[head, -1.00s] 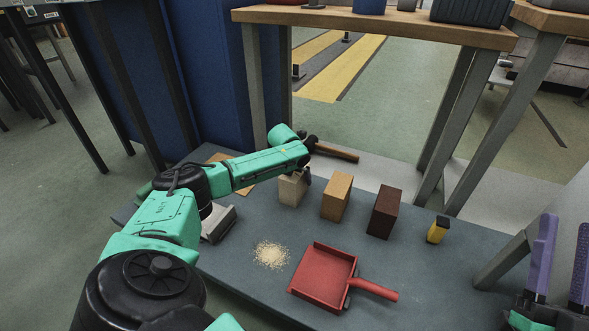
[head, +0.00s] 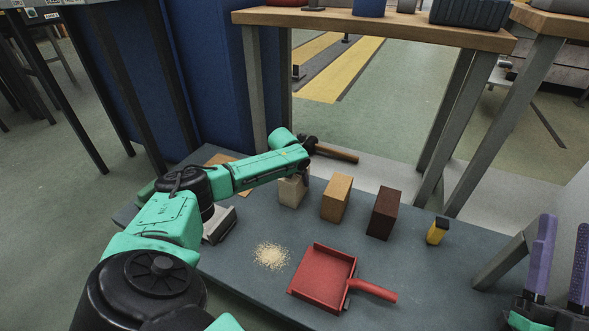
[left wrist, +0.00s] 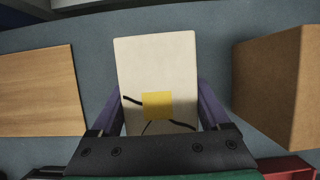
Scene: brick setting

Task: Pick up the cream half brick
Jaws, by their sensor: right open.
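The cream half brick (head: 292,190) stands on the grey-topped work surface at the left end of a row of bricks, partly covered by my left arm. In the left wrist view the brick (left wrist: 157,62) lies between the two purple fingers of my left gripper (left wrist: 160,98). The fingers are close along its left and right sides; whether they press on it I cannot tell. A yellow square with dark lines shows in front of its near part. My right gripper (head: 562,225) is open and empty at the right edge of the head view.
A tan brick (head: 336,198) and a dark brown brick (head: 383,212) stand to the right. A red dustpan (head: 325,276), a crumb pile (head: 271,256), a yellow-black item (head: 437,231) and a hammer (head: 335,152) lie around. A wooden board (left wrist: 40,90) is left of the brick.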

